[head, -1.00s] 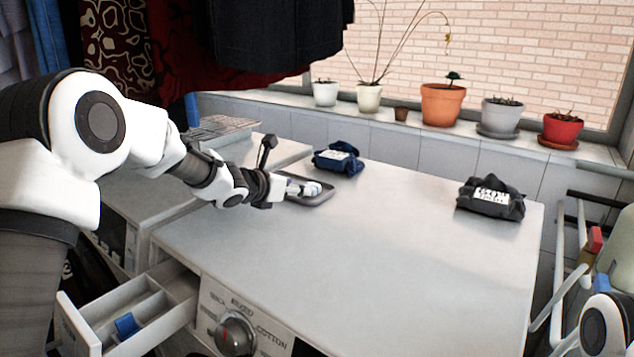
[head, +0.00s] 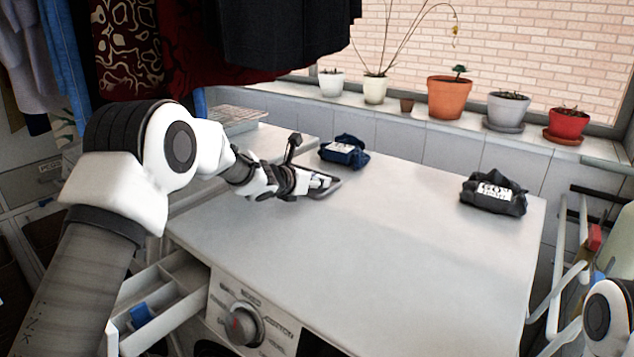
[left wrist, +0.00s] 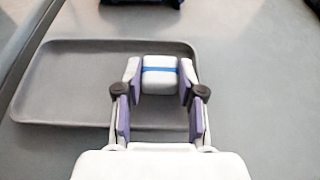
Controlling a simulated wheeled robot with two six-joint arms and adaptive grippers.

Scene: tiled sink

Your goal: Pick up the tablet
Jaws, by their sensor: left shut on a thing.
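The tablet (left wrist: 160,75) is a small white block with a blue stripe, seen in the left wrist view. My left gripper (left wrist: 159,80) is shut on it, with one finger on each side. The tablet is over the shallow grey tray (left wrist: 70,85); I cannot tell whether it still touches the tray. In the head view my left gripper (head: 322,182) is low over the tray (head: 333,189) and hides much of it. My right gripper is out of the picture.
The tray lies on a white washing machine top (head: 380,230). A dark blue cloth bundle (head: 345,152) is behind it, and a black one (head: 494,192) lies to the right. The detergent drawer (head: 165,300) is open. Potted plants line the sill. The middle of the top is clear.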

